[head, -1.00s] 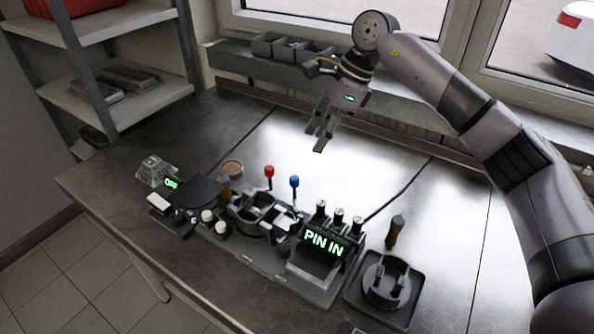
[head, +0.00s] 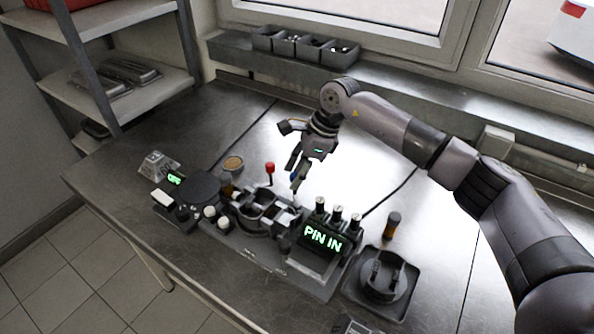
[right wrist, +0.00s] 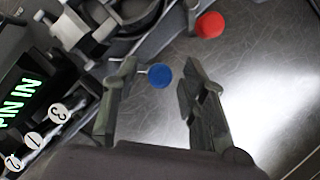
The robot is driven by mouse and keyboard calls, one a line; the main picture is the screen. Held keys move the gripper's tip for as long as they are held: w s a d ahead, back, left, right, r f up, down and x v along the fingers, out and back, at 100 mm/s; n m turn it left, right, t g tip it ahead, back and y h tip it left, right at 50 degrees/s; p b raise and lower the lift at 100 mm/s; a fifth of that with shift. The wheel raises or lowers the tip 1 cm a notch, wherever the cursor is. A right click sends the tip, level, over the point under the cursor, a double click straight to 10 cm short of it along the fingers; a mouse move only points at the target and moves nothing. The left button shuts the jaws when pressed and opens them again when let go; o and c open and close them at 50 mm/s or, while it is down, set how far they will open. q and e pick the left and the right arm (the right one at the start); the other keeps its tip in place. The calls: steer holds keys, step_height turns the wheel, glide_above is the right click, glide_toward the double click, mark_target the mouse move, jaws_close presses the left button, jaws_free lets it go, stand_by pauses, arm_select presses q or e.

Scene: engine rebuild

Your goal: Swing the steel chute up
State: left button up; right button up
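My right gripper (head: 297,178) reaches down over the bench fixture, its fingers around the blue ball knob, which the head view mostly hides. In the right wrist view the fingers (right wrist: 160,78) stand apart with the blue knob (right wrist: 159,76) between them, on a thin rod. Gaps show beside the knob. The red ball knob (head: 270,168) stands on its rod to the left; it also shows in the right wrist view (right wrist: 210,25). A bright steel piece (right wrist: 68,28) by the dark rounded cups may be the chute; I cannot tell for sure. My left gripper is out of view.
A green-lit "PIN IN" display (head: 323,238) with several black-capped posts stands right of the cups. A round holder on a tray (head: 380,275) is farther right. A dark disc (head: 199,187) is at left. The bench behind is clear.

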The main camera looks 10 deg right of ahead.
steer(key=shift+c, duration=0.5)
jaws_close()
steer(key=shift+d+m, duration=0.15)
steer(key=shift+m, duration=0.15)
steer(key=shift+s+d+m+t+h+b, duration=0.45)
steer(key=shift+s+m+t+h+b, duration=0.25)
steer(key=shift+m+b, duration=1.65)
steer(key=shift+s+d+m+t+h+b, duration=0.65)
steer(key=shift+m+b, duration=1.35)
steer(key=shift+m, duration=0.8)
steer(key=shift+s+d+m+t+h+b, duration=0.3)
steer(key=shift+s+m+t+h+b, duration=0.45)
steer(key=shift+m+b, duration=1.6)
steer(key=shift+m, duration=0.3)
steer(key=shift+o, duration=0.5)
jaws_free()
steer(key=shift+g, duration=0.3)
